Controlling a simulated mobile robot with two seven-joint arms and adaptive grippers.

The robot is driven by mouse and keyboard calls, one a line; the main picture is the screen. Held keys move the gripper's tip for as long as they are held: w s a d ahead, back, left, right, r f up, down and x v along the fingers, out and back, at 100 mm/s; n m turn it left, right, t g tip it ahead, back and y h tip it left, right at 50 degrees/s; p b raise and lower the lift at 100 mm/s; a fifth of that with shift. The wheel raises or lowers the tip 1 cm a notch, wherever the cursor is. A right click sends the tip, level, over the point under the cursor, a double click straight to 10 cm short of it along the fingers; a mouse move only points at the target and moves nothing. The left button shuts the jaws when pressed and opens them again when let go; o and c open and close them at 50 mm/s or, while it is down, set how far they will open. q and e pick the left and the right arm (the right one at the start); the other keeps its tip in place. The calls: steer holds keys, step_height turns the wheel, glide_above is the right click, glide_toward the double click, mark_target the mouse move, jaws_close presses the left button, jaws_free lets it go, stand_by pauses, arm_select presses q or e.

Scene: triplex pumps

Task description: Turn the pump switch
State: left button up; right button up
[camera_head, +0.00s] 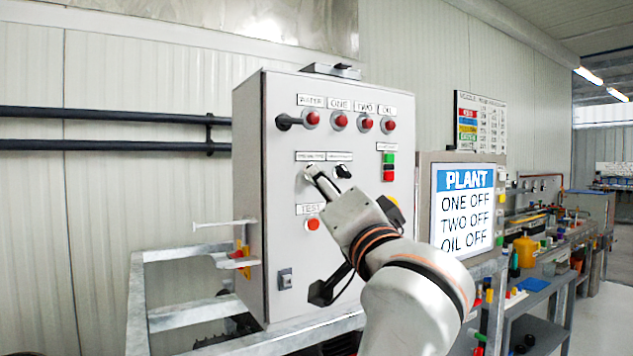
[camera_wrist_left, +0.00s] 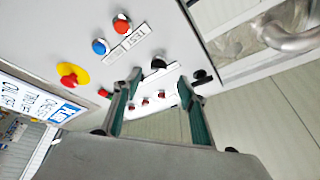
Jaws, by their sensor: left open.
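A grey control cabinet (camera_head: 285,220) carries two rotary switches side by side under small white labels. The left switch (camera_head: 308,172) is partly hidden by my left gripper (camera_head: 315,177). The right switch (camera_head: 343,171), a black knob, shows just right of the fingertips. In the left wrist view the two fingers of my left gripper (camera_wrist_left: 160,76) stand apart, with a black switch knob (camera_wrist_left: 158,63) showing between them. I cannot tell whether either finger touches it. My right gripper is in neither view.
Red lamps (camera_head: 340,121) line the cabinet top. A red TEST button (camera_head: 313,224) sits below the switches. A yellow-based red emergency stop (camera_wrist_left: 72,75) shows in the left wrist view. The PLANT screen (camera_head: 464,208) reads ONE OFF, TWO OFF, OIL OFF. A metal frame (camera_head: 190,315) stands below.

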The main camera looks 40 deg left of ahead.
arm_select(q)
steer(key=x, duration=0.7)
steer(key=shift+w+r+t+h+p, duration=0.2)
steer(key=shift+w+t+h+p, duration=0.15)
steer(key=shift+w, duration=0.1)
steer(key=c, duration=1.1)
